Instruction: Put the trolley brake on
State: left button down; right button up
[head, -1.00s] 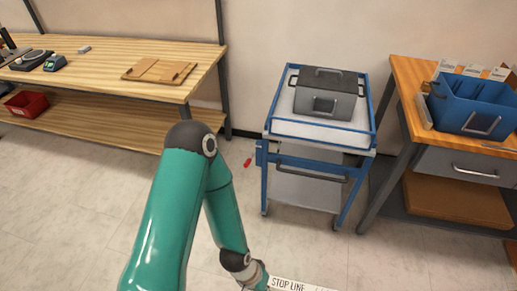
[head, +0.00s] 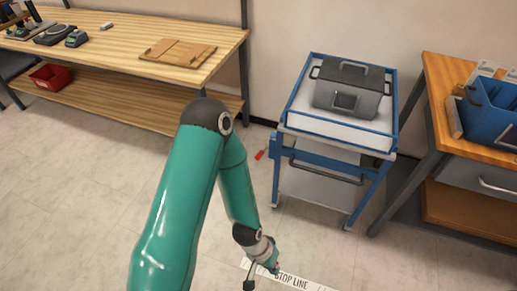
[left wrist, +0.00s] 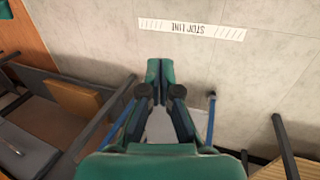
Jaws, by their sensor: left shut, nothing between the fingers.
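The trolley (head: 338,128) has a blue frame and a pale top, and stands on the floor right of centre in the head view. A small red piece (head: 259,155) shows at its left side, apparently the brake lever; its exact setting is too small to tell. In the left wrist view the trolley's blue leg (left wrist: 211,118) shows behind my gripper. My left gripper (head: 274,268) is low in the head view, in front of the trolley and apart from it, over the stop line. In the left wrist view its fingers (left wrist: 160,70) are together and empty. My right gripper is not in view.
A grey toolbox-like case (head: 348,92) sits on the trolley. A white "STOP LINE" strip (head: 300,281) lies on the floor before it. A wooden workbench (head: 120,48) stands at left, another bench (head: 447,95) with a blue bin (head: 490,112) at right. Floor in front is clear.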

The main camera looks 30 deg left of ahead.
pick_arm(q)
jog(key=w+a+t+b, duration=0.15)
jog(key=w+a, duration=0.25)
jog(key=w, duration=0.4)
jog(key=w+a+y+b, duration=0.1)
jog(key=w+a+b, duration=0.25)
jog(key=w, duration=0.45)
jog(key=w+a+t+b, duration=0.1)
jog(key=w+a, duration=0.4)
jog(key=w, duration=0.3)
jog(key=w+a+r+n+y+b, duration=0.1)
jog(key=w+a+r+b, duration=0.1)
jog(key=w+a+r, duration=0.2)
jog(key=w+a+r+t+y+b, duration=0.1)
jog(key=w+a+r+b, duration=0.2)
jog(key=a+r, duration=0.8)
jog(key=w+a, duration=0.1)
jog(key=a, duration=0.1)
jog(key=shift+a+r+n, duration=0.25)
jog(key=shift+a+n, duration=0.15)
send_over(260, 152)
jog(key=a, duration=0.1)
notch_tip(260, 152, down, 10)
jog(key=shift+s+d+f, duration=0.2)
jog(key=shift+s+f, duration=0.1)
jog(key=shift+f, duration=0.45)
jog(key=shift+s+d+f, duration=0.15)
jog(key=shift+s+f, duration=0.1)
jog(key=shift+f, duration=0.45)
